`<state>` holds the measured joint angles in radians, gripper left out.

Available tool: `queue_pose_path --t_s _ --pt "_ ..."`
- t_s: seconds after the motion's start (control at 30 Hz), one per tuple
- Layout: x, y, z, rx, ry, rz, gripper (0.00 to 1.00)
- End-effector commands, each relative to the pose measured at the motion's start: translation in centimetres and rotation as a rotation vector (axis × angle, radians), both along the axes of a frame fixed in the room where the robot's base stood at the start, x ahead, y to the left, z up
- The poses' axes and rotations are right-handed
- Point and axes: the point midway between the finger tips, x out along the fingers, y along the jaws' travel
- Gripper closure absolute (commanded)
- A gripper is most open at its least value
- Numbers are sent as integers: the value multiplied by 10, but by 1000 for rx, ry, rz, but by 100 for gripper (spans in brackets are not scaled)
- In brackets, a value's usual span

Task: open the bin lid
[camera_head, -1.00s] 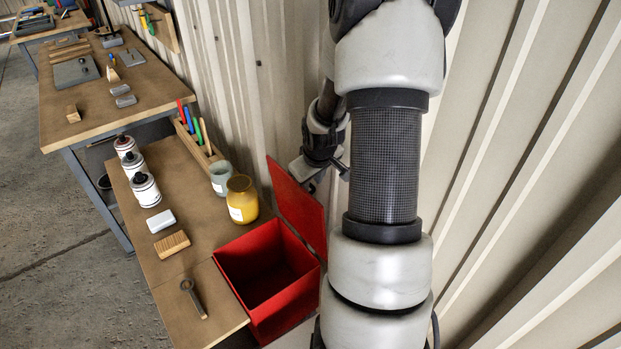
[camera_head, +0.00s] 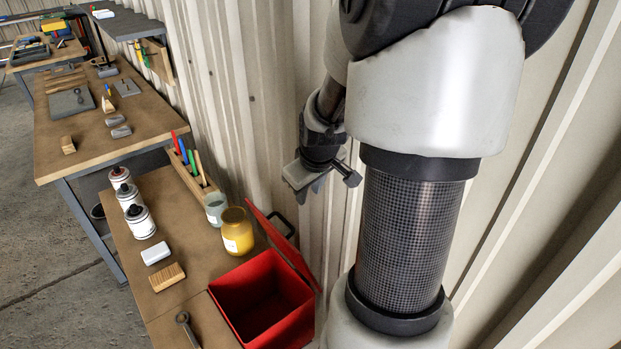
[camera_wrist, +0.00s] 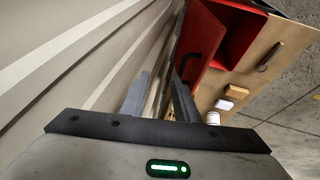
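The red bin (camera_head: 263,300) stands at the end of the low bench, its top uncovered and its dark inside visible. Its red lid (camera_head: 285,247) is raised along the wall side and shows nearly edge-on in the head view. A dark handle (camera_head: 284,222) sticks out behind it. In the wrist view the lid's outer face (camera_wrist: 205,42) and handle (camera_wrist: 188,66) show beyond the fingers. My gripper (camera_head: 318,178) is above and behind the lid, close to the wall and apart from it. In the wrist view my gripper (camera_wrist: 158,98) has its fingers apart with nothing between.
The corrugated wall (camera_head: 270,90) is close behind my gripper. A yellow jar (camera_head: 237,232) and a grey-green cup (camera_head: 215,206) stand beside the bin.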

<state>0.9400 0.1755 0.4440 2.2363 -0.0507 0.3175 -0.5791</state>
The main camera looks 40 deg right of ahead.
Motion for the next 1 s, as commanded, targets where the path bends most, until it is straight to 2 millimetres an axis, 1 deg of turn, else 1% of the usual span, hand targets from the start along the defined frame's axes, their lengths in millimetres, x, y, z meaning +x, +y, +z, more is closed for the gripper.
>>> queue_pose_path --t_s 0.03,0.1,0.23,0.4,0.87,0.93,0.97,1.0 --pt "-5 0 12 -2 -1 -4 72" --pt "-9 3 20 -2 0 -2 72" --pt "-14 5 30 0 1 -1 72" --pt "-16 6 34 2 2 0 72" --pt "-15 7 33 2 2 0 72" --pt "-13 13 34 5 3 5 72" --pt "-11 18 35 9 3 9 72" --pt "-8 28 37 16 6 14 72"
